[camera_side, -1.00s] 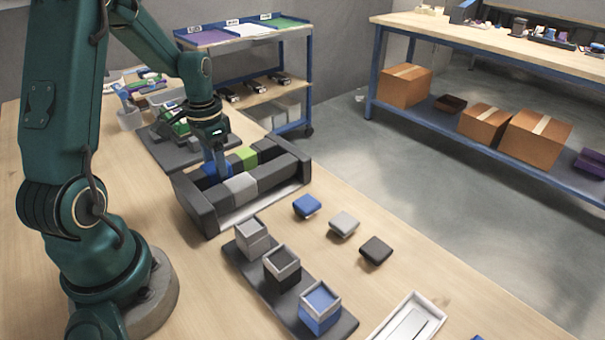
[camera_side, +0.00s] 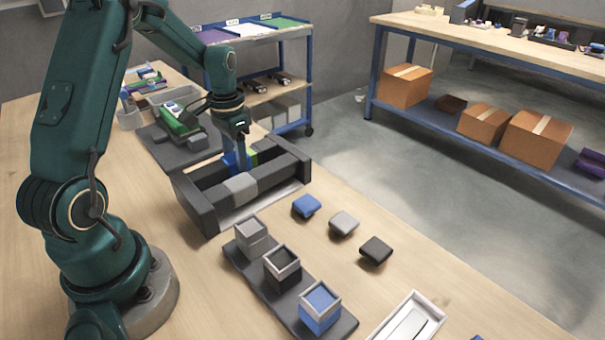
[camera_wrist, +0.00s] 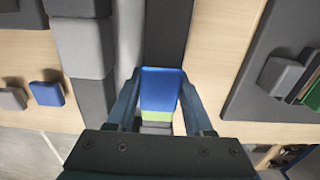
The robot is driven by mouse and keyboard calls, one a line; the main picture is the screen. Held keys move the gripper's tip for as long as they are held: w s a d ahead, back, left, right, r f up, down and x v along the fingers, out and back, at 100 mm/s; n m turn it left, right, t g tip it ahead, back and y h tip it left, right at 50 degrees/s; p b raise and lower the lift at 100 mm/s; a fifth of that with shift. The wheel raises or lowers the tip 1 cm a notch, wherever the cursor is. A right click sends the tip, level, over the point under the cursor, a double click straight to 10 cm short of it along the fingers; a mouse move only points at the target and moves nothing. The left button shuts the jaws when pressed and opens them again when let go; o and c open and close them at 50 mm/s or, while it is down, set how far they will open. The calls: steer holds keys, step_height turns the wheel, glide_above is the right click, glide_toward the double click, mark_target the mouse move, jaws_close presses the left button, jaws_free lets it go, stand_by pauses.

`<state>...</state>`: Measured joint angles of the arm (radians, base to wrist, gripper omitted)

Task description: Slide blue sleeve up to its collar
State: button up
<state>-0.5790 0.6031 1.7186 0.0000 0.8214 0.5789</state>
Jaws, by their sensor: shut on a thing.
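My gripper (camera_side: 239,163) is shut on the blue sleeve (camera_side: 230,160), which sits around the far dark column of the lying frame (camera_side: 196,203). In the wrist view the blue sleeve (camera_wrist: 160,85) lies between both fingers. A green band (camera_wrist: 161,115) shows right past its edge, apparently touching it, with grey parts beyond. In the side view the fingers partly hide the blue sleeve and the green piece (camera_side: 252,157). The near column carries a light grey sleeve (camera_side: 240,187), also seen in the wrist view (camera_wrist: 84,45). I cannot tell which piece is the blue sleeve's collar.
A dark tray (camera_side: 250,280) with grey, black and blue-topped blocks stands in front. Blue (camera_side: 306,205), grey (camera_side: 344,224) and black (camera_side: 376,250) caps lie to the right. A dark board with a green part (camera_side: 180,120) lies behind the frame.

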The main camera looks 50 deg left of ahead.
steer(key=shift+w, duration=1.4)
steer(key=o, duration=0.9)
steer(key=shift+o, duration=0.2)
steer(key=shift+s+r, duration=0.1)
steer(key=shift+r, duration=3.4)
